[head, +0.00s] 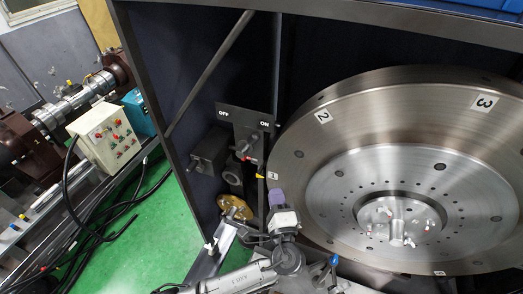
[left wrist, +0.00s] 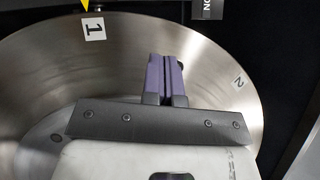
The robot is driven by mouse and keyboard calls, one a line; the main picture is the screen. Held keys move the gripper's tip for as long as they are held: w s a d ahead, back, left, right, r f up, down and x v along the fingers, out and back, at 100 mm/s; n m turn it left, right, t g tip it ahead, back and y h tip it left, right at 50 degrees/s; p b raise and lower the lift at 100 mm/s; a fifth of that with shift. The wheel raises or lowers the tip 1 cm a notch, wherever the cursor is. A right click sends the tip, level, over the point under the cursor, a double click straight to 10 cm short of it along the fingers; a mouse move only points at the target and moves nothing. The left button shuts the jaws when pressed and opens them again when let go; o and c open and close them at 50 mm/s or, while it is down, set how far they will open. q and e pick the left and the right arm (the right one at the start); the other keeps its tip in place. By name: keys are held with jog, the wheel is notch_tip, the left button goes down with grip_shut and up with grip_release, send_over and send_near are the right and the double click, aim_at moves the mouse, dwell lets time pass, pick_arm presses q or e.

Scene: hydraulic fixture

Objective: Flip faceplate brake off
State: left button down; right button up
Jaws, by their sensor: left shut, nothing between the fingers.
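The dark brake panel (head: 233,112) carries the labels OFF on its left and ON on its right. A small brake lever (head: 246,146) shows just below it, nearer the ON side; its exact angle is hard to tell. The large round metal faceplate (head: 350,110) stands to the right. My left gripper (head: 276,196) has purple fingers, shut and empty, below the panel and by the faceplate's left edge. In the left wrist view, its fingers (left wrist: 166,78) are together in front of the faceplate (left wrist: 50,70), and the ON part of the panel (left wrist: 207,10) shows at the top. The lever is not clear there.
A yellow pointer (head: 259,176) is by the faceplate's left rim. A brass-coloured disc (head: 235,207) sits low on the dark cabinet wall. A control box (head: 107,137) and black cables lie left, over green floor (head: 145,235).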

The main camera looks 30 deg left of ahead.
aim_at(249, 143)
pick_arm(q)
jog(key=r+m, duration=0.1)
jog(key=r+m+t+y, duration=0.1)
jog(key=m, duration=0.1)
jog(key=shift+s+d+m, duration=0.1)
jog(key=shift+d+m, duration=0.1)
jog(key=shift+m, duration=0.1)
jog(key=shift+a, duration=0.1)
jog(key=s+a+r+p+x, duration=0.1)
jog(key=p+x, duration=0.4)
jog(key=x, duration=0.7)
jog(key=shift+a+r, duration=0.15)
jog(key=shift+a, duration=0.35)
